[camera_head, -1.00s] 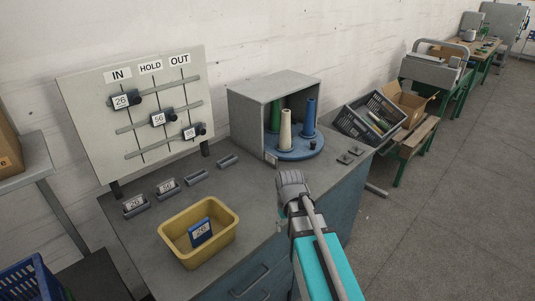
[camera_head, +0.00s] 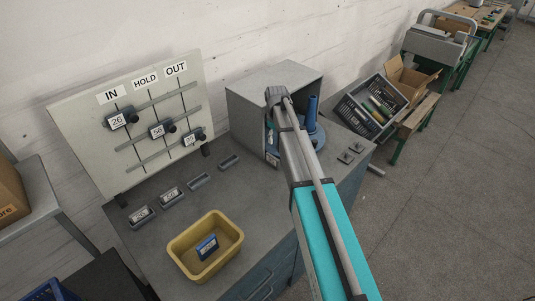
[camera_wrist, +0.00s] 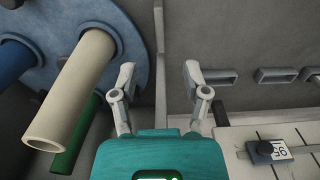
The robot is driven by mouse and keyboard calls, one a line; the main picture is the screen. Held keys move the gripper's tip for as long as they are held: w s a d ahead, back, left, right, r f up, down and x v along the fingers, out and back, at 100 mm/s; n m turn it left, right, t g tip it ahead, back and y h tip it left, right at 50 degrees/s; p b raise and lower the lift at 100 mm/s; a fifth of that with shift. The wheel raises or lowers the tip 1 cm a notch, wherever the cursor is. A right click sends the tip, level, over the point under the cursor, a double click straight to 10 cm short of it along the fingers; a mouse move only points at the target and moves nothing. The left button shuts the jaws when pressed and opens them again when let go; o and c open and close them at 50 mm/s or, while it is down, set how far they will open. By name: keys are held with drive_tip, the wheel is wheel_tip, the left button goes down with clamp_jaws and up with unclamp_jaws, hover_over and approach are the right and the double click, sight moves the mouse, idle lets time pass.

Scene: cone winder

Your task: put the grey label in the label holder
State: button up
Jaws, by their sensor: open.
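My gripper (camera_head: 277,95) is in front of the open grey box on the bench. In the wrist view it is open (camera_wrist: 160,80), with nothing between its fingers. A row of small label holders lies on the bench: two are empty, a nearer one (camera_head: 199,181) and a farther one (camera_head: 229,162). Two others hold numbered labels, one at the near end (camera_head: 140,215) and one beside it (camera_head: 170,195); both look dark grey. A blue-framed label (camera_head: 207,246) lies in the yellow bin (camera_head: 182,262). I cannot tell which label is the task's grey one.
A board (camera_head: 75,125) marked IN, HOLD and OUT carries three numbered sliders. The grey box (camera_head: 243,115) houses a blue turntable (camera_wrist: 125,35) with a cream cone (camera_wrist: 70,90), plus blue and green ones. A crate (camera_head: 352,112) stands at right. The bench front is partly clear.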

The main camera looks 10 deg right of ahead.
sight(275, 158)
drive_tip(key=shift+w+a, duration=0.15)
idle(0.3)
wheel_tip(275, 158, down, 8)
drive_tip(key=b, duration=0.8)
drive_tip(key=shift+f+b, duration=0.2)
drive_tip(key=shift+b, duration=0.15)
drive_tip(key=shift+f, duration=0.1)
drive_tip(key=shift+d+f+b, duration=0.2)
drive_tip(key=shift+f+b, duration=2.3)
drive_tip(key=shift+b, duration=0.1)
clamp_jaws()
